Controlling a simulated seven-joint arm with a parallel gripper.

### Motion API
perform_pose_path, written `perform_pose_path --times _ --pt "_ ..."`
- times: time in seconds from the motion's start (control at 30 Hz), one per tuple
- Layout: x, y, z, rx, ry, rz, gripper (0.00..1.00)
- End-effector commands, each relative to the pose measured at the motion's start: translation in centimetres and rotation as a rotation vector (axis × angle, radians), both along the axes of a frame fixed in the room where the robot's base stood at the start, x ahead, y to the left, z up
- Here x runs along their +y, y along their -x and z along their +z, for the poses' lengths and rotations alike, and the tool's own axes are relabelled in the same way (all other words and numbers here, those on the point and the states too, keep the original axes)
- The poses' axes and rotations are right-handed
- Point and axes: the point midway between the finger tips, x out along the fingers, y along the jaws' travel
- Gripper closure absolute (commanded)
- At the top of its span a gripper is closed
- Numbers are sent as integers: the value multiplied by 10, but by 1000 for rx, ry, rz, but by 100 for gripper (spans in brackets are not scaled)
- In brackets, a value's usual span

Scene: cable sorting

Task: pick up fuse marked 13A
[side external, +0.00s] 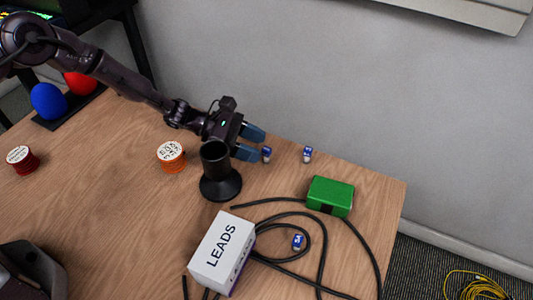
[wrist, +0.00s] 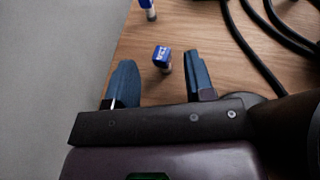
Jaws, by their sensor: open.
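My gripper (side external: 257,143) is open, with its blue fingers pointing right, low over the table's far side. A small blue-and-white fuse (side external: 266,154) stands just off the fingertips. In the wrist view this fuse (wrist: 162,57) stands between the tips of the two spread fingers, apart from both, nearer the right one. Its blue top has white marking that appears upside down; I cannot read it surely. A second fuse (side external: 307,154) stands farther right, and shows at the top of the wrist view (wrist: 148,8). A third fuse (side external: 298,242) lies within the black cable loops, its marking too small to read.
A black flared stand (side external: 221,186) is close beside my gripper. A green box (side external: 330,196), a white LEADS box (side external: 221,253) and black cable (side external: 322,250) lie toward the front right. Orange (side external: 172,165) and dark red (side external: 26,165) spools are at left. The table's far edge is near.

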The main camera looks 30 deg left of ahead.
Motion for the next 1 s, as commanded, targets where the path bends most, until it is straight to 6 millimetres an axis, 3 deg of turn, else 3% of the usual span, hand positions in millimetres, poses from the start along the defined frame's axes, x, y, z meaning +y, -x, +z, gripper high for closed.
perform_pose_path --times 0.3,0.63,0.87,1.0 --pt "-40 -9 -16 -3 -2 -3 51" --pt "-46 -12 -19 -1 -1 0 51" --pt "-46 -12 -18 -2 -1 -1 100" --pt "-46 -11 -18 -1 0 -2 100"
